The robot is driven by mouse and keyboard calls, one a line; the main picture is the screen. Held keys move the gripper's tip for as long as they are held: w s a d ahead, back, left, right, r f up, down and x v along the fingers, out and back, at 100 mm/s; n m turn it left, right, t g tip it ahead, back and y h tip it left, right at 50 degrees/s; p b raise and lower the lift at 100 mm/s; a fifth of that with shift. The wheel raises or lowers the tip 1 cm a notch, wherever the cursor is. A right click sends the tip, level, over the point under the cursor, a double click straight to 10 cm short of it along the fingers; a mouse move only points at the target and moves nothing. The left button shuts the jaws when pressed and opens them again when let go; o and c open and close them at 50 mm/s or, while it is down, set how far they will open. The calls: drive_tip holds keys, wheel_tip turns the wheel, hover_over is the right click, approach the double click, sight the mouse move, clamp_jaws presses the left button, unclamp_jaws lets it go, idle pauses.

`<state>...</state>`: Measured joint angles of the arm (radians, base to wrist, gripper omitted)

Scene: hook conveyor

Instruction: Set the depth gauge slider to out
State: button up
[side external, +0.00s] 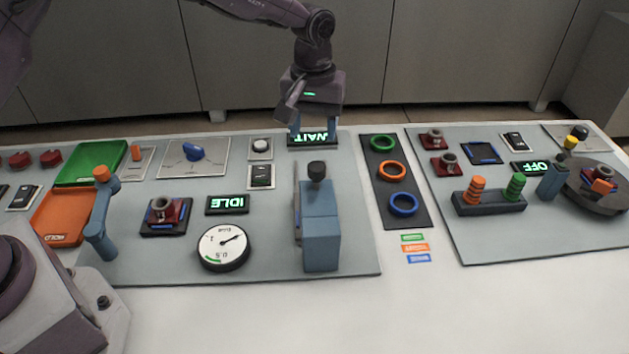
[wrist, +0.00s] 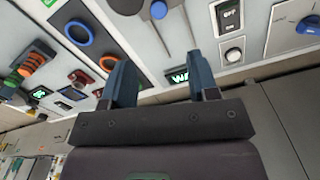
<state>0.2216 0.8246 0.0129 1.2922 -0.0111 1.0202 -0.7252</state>
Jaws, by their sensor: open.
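My gripper (side external: 313,128) hangs at the far edge of the middle panel, above the WAIT display (side external: 312,140). Its two blue fingers stand apart with nothing between them, as the wrist view (wrist: 160,60) also shows. No part carries a readable depth gauge label. An orange knob (side external: 136,152) on a small light plate at the far left of the panel looks like a slider; its setting is too small to read. A blue block (side external: 320,225) with a black knob (side external: 317,171) stands nearer the camera than my gripper, and I cannot tell whether it is the gauge.
A round dial (side external: 223,248), IDLE display (side external: 227,204) and blue rotary knob (side external: 193,152) lie left of the block. Several coloured rings sit on a dark strip (side external: 418,217) to its right. A blue post (side external: 100,222) stands at left. The white table front (side external: 420,310) is clear.

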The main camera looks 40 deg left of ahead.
wheel_tip(320, 180, down, 13)
drive_tip(key=shift+f, duration=0.2)
idle(0.3)
